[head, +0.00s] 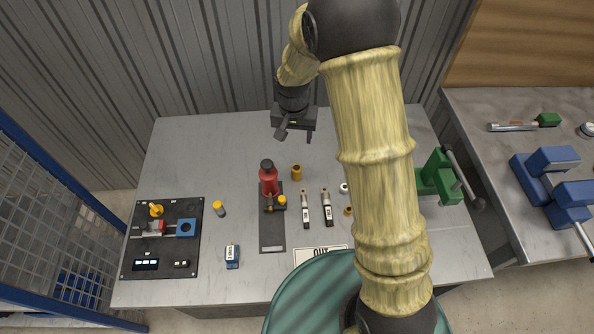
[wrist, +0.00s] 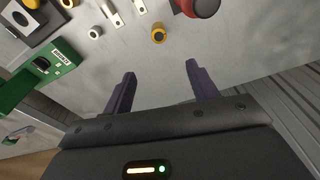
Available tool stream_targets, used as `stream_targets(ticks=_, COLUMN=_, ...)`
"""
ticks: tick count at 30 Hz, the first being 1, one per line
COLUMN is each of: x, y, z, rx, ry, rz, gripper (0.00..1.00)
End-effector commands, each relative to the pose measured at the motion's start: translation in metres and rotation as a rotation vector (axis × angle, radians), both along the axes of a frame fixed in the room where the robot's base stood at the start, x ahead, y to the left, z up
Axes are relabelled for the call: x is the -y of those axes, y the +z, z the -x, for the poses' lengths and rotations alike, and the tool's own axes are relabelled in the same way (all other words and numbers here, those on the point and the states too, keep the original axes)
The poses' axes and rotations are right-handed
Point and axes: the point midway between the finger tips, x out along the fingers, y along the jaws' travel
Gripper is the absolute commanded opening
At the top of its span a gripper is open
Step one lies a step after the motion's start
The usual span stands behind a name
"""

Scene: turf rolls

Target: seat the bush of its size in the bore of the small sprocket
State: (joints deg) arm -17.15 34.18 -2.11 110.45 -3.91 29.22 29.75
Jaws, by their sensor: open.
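My gripper (head: 295,135) is open and empty above the back of the bench; its two fingers (wrist: 160,75) also show in the wrist view. A yellow ring-like part (head: 296,172) stands on the bench in front of it, and shows in the wrist view (wrist: 158,35) just beyond the fingers. A small white ring (head: 344,188) and a brass-coloured ring (head: 348,210) lie beside my arm; the white ring (wrist: 94,32) shows in the wrist view. I cannot tell which ring is the bush of the right size. A dark round part (wrist: 20,18) at the wrist view's left edge may be a sprocket.
A green vise (head: 438,178) is at the right, a fixture board (head: 190,262) at the left. My arm hides part of the bench. The back left is clear.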

Motion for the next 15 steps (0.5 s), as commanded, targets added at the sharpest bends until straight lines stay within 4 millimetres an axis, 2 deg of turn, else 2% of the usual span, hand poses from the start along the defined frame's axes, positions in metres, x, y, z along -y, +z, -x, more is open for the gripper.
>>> stream_targets(ticks=5, x=0.001, y=-0.018, z=-0.001, rx=-0.004, ry=-0.001, rz=0.001, gripper=0.58)
stream_targets(ticks=15, x=0.006, y=-0.066, z=-0.008, rx=-0.004, ry=-0.008, rz=0.001, gripper=0.58)
